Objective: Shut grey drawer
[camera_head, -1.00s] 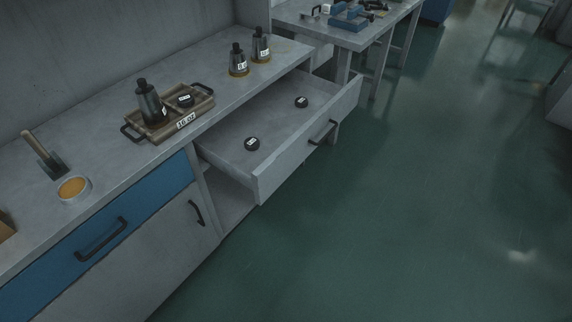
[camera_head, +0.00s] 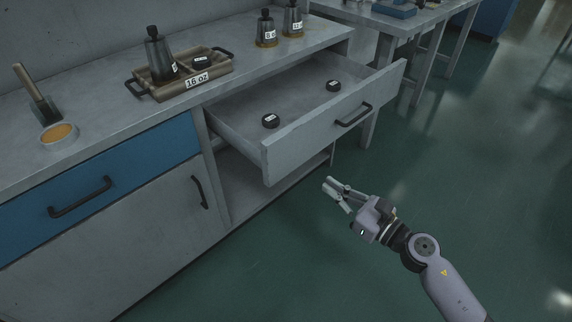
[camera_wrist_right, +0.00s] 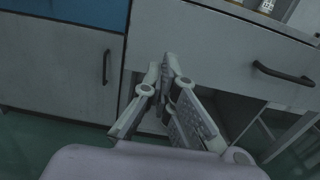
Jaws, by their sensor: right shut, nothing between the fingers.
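The grey drawer (camera_head: 315,133) is pulled well out of the bench, with a dark bar handle (camera_head: 353,115) on its front. Two black round pieces with white labels, one nearer (camera_head: 270,121) and one farther (camera_head: 333,86), lie inside it. My right gripper (camera_head: 331,191) is shut and empty, in front of the drawer and below its handle in the head view, apart from it. In the right wrist view the drawer front (camera_wrist_right: 225,45) and its handle (camera_wrist_right: 284,74) show beyond the shut fingers (camera_wrist_right: 167,68). My left gripper is out of view.
A blue drawer (camera_head: 95,182) is shut at left. The floor at right is clear.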

